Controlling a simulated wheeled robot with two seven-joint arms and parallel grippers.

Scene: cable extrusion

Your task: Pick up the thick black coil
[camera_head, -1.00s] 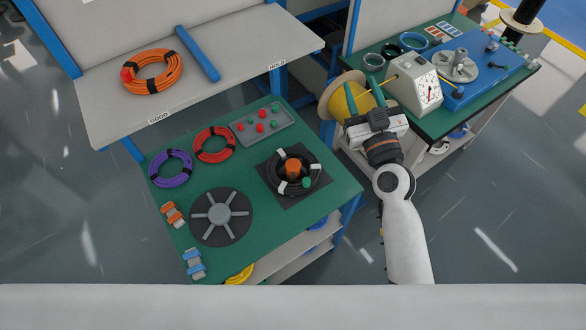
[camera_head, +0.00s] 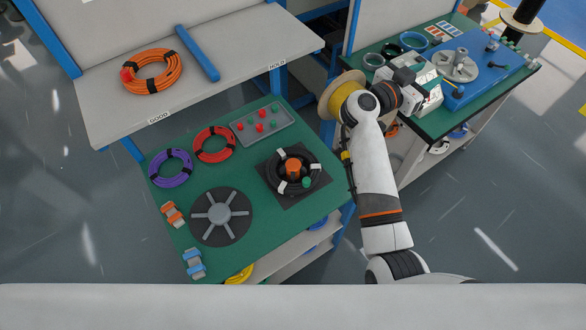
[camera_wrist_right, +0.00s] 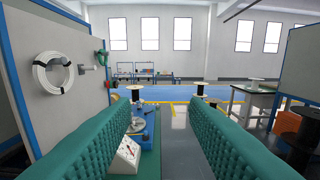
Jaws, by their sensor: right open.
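A thick black coil (camera_head: 313,174) with white ties lies on a dark square pad (camera_head: 293,202) on the green table, around an orange core (camera_head: 292,166). A thinner dark ring (camera_head: 413,41) lies on the right-hand bench. My right gripper (camera_wrist_right: 160,105) is open and empty, its two teal fingers wide apart in the right wrist view. In the head view my right arm reaches to the right bench, by the white meter box, away from the thick coil; the fingertips cannot be made out there. The wrist view shows no thick black coil. My left gripper is not in view.
A purple coil (camera_head: 171,168), a red coil (camera_head: 214,145), a grey parts tray (camera_head: 263,132) and a spoked disc (camera_head: 220,238) share the green table. An orange coil (camera_head: 152,72) lies on the shelf. A yellow spool (camera_head: 345,92) stands beside my right arm.

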